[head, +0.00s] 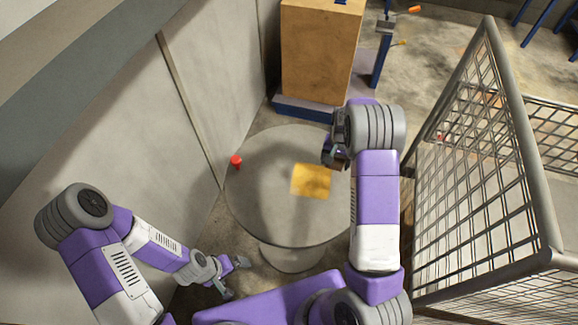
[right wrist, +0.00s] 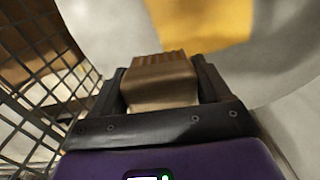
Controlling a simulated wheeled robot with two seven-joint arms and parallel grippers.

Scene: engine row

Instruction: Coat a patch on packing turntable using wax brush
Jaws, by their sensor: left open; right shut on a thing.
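The packing turntable (head: 265,213) is a round grey table in the middle of the head view. A yellow-orange square patch (head: 311,181) lies on its top, right of centre; it also shows at the top of the right wrist view (right wrist: 210,22). My right gripper (head: 335,157) is over the turntable's right side, just beyond the patch's upper right corner. It is shut on the wax brush (right wrist: 162,80), a brown block with a ridged end. I cannot tell whether the brush touches the top. My left gripper (head: 235,278) is open and empty, low and left of the turntable's base.
A small red object (head: 236,161) stands on the turntable's left edge. A wire mesh cage (head: 480,180) stands close on the right. A wooden box (head: 320,50) on a blue base is behind. A grey wall panel (head: 130,110) is on the left.

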